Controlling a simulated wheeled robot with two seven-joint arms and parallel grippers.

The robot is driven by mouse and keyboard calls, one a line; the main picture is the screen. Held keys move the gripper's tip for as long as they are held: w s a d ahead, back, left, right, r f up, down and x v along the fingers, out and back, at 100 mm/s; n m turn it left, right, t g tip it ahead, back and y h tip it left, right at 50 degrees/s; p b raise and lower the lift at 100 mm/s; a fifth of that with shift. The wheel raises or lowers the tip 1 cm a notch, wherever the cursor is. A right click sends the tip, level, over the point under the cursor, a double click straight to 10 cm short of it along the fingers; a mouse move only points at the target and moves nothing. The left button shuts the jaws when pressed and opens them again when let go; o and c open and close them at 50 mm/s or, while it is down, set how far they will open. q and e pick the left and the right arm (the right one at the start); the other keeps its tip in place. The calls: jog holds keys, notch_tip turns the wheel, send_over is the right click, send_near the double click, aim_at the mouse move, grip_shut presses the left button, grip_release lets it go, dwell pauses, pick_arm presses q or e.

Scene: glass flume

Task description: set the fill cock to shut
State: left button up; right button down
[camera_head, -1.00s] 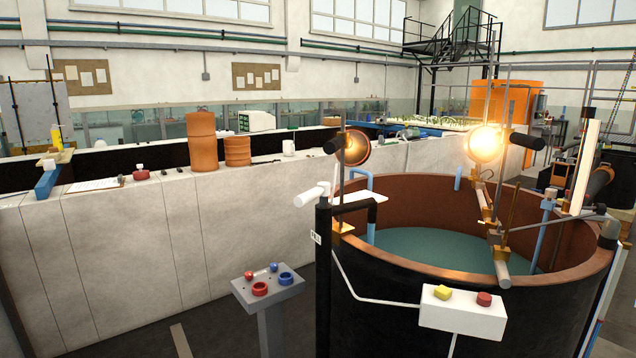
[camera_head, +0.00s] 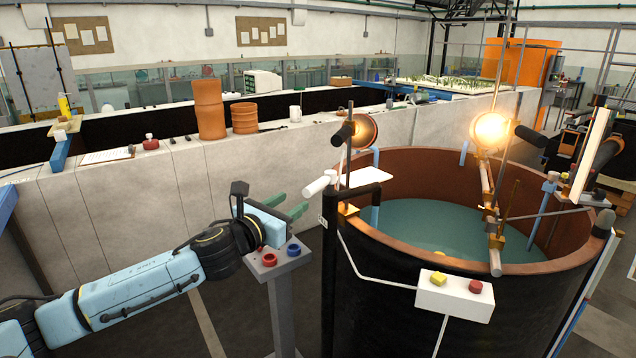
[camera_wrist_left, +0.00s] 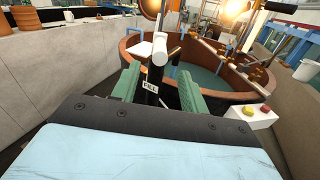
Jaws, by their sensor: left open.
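The fill cock's white handle (camera_head: 318,184) sticks out to the left from the top of a black standpipe (camera_head: 329,262) beside the round tank. In the left wrist view the white handle (camera_wrist_left: 159,52) shows in line with the gap between my fingers, above a small "FILL" label (camera_wrist_left: 150,87). My left gripper (camera_head: 290,205) is open and empty, left of and slightly below the handle. Its green fingers point at the standpipe, and it also shows in the left wrist view (camera_wrist_left: 158,73). Any contact with the handle cannot be made out. My right gripper is not in view.
A grey pedestal (camera_head: 283,310) with red and blue buttons stands just below my left gripper. The dark tank (camera_head: 400,305) holds water and carries a white box (camera_head: 455,298) with yellow and red buttons. Lamps stand over its rim. A pale wall (camera_head: 120,215) runs behind.

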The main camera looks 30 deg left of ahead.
aim_at(318, 184)
pick_arm(q)
jog(key=w+p, duration=0.1)
jog(key=w, duration=1.1)
jog(key=shift+p, duration=0.4)
grip_shut()
